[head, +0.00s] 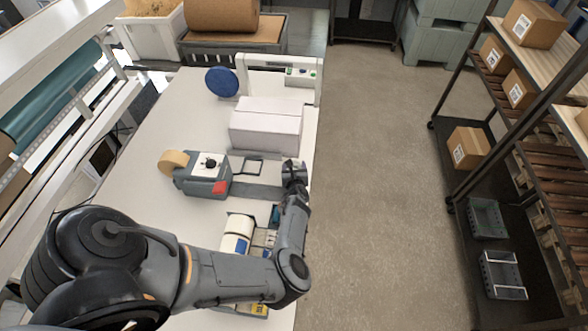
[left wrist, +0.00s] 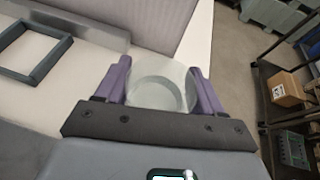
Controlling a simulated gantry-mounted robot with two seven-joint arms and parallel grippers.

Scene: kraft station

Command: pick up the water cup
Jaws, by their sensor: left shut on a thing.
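The water cup (left wrist: 160,92) is a clear, round glass between the two purple fingers of my left gripper (left wrist: 160,70) in the left wrist view. The fingers touch it on both sides, and the gripper is shut on it. In the head view my left gripper (head: 294,170) is at the right edge of the white table, just in front of the white box; the cup is hardly visible there. I cannot tell whether the cup's base touches the table. My right gripper is not in view.
The white box (head: 265,128) stands just behind the gripper. A grey tape dispenser (head: 205,180) and a dark square frame (left wrist: 32,50) are to its left. White rolls and small items (head: 238,235) lie nearer. The floor aisle (head: 380,190) at right is clear.

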